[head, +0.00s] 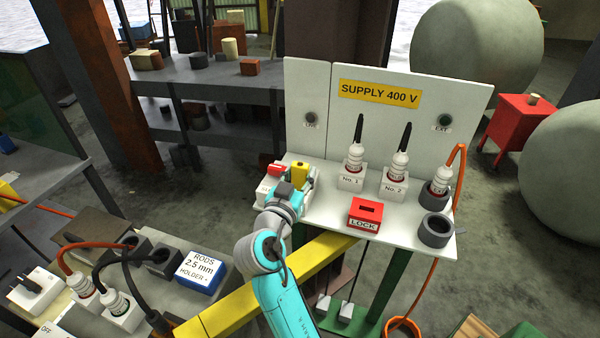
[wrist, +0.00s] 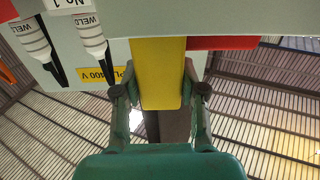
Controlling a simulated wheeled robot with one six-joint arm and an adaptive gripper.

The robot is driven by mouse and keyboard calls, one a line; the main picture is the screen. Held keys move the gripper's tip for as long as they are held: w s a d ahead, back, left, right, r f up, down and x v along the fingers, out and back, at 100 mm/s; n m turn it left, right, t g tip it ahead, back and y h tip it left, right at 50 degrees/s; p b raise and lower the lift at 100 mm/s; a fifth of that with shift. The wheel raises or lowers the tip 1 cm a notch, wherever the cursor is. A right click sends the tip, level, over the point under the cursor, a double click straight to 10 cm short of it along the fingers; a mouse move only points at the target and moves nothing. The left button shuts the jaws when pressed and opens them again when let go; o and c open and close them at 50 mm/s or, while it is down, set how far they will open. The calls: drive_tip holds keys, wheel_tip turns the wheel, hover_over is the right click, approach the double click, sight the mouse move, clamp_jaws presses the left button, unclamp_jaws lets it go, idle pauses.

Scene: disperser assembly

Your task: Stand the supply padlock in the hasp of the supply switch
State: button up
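The yellow padlock (wrist: 158,75) is between the two fingers of my gripper (wrist: 158,82) in the wrist view, with a finger against each side. In the head view the padlock (head: 299,171) shows just beyond my gripper (head: 297,187), upright as far as I can tell. The supply switch (head: 266,186) is a white box with a red handle (head: 277,169), directly left of the padlock; the red part (wrist: 222,43) also shows in the wrist view. The hasp is hidden, so I cannot tell whether the padlock is in it.
A red LOCK box (head: 365,213) with an open slot stands on the white shelf, right of my gripper. Sockets No. 1 (head: 351,181) and No. 2 (head: 396,187) hold white plugs behind it. A grey ring holder (head: 436,231) stands at the right edge. The SUPPLY 400 V panel (head: 385,120) rises behind.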

drive_tip(key=o, duration=0.4)
drive_tip(key=v, duration=1.2)
drive_tip(key=shift+f, duration=0.1)
